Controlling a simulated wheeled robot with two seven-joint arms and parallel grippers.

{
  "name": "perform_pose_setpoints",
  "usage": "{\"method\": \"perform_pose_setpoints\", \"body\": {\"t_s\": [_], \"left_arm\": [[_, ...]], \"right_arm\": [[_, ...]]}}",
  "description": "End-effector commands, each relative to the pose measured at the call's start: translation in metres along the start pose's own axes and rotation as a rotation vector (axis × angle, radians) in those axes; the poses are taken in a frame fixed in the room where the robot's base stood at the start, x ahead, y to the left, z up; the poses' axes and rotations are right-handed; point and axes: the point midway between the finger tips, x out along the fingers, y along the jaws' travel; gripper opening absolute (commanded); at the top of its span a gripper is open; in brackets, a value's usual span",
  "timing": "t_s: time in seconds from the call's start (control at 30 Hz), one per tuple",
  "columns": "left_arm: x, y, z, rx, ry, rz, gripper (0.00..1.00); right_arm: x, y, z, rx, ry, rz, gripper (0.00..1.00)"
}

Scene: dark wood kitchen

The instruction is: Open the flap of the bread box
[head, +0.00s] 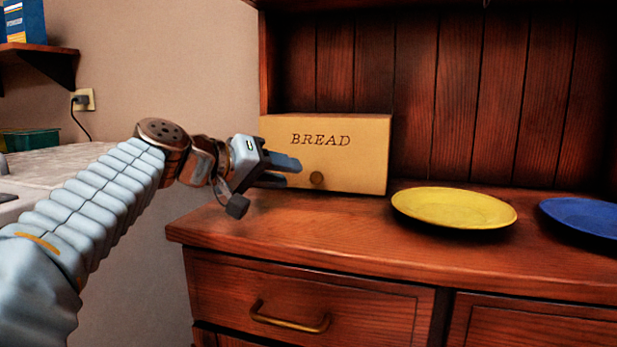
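My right gripper is not in view.
A yellow plate (454,208) lies right of the box, and a blue plate (584,215) lies farther right. The wooden cabinet top (330,235) is clear in front of the box. A drawer with a brass handle (290,320) is below. A wall shelf (45,62) is at upper left.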

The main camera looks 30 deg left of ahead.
Motion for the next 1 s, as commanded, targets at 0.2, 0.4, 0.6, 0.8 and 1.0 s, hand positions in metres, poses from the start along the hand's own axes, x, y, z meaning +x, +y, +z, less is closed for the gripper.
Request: {"method": "perform_pose_setpoints", "body": {"t_s": [0.2,0.4,0.6,0.8,1.0], "left_arm": [[0.044,0.000,-0.001,-0.002,-0.001,0.001,0.37],[0.063,0.000,-0.001,-0.002,0.000,0.000,0.37],[0.066,0.000,0.000,-0.001,0.001,0.000,0.37],[0.066,0.000,0.000,-0.001,0.001,0.000,0.24],[0.066,0.000,0.000,-0.001,0.001,0.000,0.00]], "right_arm": [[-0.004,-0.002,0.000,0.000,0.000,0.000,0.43],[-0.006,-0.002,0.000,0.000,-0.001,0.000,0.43],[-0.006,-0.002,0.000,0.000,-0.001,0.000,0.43],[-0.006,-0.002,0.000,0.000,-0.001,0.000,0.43],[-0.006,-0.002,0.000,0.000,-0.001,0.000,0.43]]}}
